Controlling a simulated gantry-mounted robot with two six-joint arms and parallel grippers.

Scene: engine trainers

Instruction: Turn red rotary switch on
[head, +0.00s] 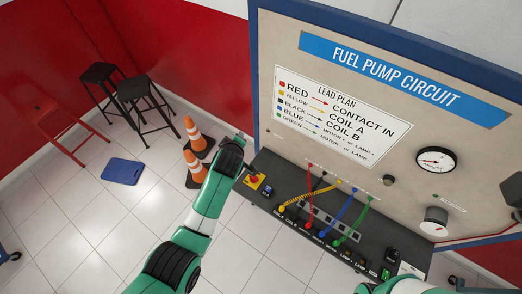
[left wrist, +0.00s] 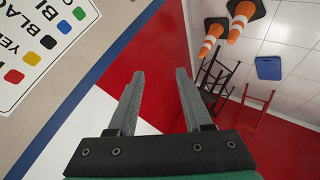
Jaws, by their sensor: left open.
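The red rotary switch (head: 254,179) is a small red knob on a yellow base at the left end of the dark control shelf. My left arm reaches up from the bottom in the head view. Its gripper (head: 240,139) is just above and left of the switch, apart from it. In the left wrist view the left gripper (left wrist: 158,75) has its two grey fingers spread with nothing between them. The switch does not show in that view. The knob is too small to read its position. Part of my right arm shows at the bottom right; its gripper is not seen.
The shelf (head: 285,232) carries red, yellow, blue and green leads and small switches. The fuel pump board (head: 290,55) rises behind it, with a gauge (head: 435,160). Orange cones (head: 194,169), stools (head: 140,95) and a blue mat (head: 122,171) stand or lie left on tiled floor.

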